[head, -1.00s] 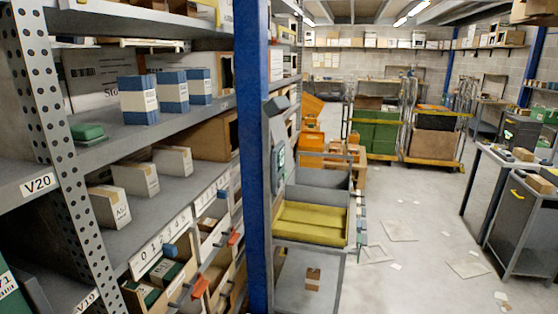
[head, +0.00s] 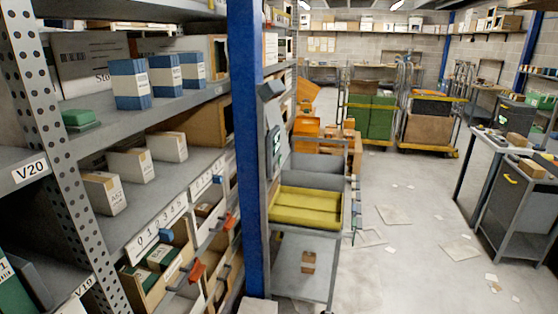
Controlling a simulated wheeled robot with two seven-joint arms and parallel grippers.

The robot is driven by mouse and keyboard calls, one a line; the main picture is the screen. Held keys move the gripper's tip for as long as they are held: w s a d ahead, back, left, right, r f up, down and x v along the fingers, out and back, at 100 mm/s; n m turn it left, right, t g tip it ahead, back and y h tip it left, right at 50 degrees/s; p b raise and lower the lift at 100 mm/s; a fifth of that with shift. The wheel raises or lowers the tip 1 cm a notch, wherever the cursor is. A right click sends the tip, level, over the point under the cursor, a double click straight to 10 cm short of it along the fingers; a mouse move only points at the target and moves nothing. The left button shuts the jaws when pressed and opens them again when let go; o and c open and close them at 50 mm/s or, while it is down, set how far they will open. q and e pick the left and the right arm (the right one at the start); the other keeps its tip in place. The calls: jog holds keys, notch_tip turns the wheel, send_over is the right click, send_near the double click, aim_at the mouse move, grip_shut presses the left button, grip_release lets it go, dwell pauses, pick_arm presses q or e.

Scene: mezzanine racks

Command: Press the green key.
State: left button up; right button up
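A green block that looks like a key or button (head: 80,119) sits on a flat base on the upper shelf at the left, near the perforated upright. It stands left of the blue-and-white boxes (head: 130,85). A small device with a greenish screen (head: 276,142) is mounted on the trolley beside the blue post; any keys on it are too small to make out. Neither of my grippers shows in the head view.
A blue post (head: 246,150) stands at the shelf's end. Beside it is a grey trolley with a yellow tray (head: 305,207). White boxes (head: 168,147) stand on the middle shelf. A grey workbench (head: 520,190) is at the right. The floor between (head: 410,250) is mostly open, with scattered papers.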

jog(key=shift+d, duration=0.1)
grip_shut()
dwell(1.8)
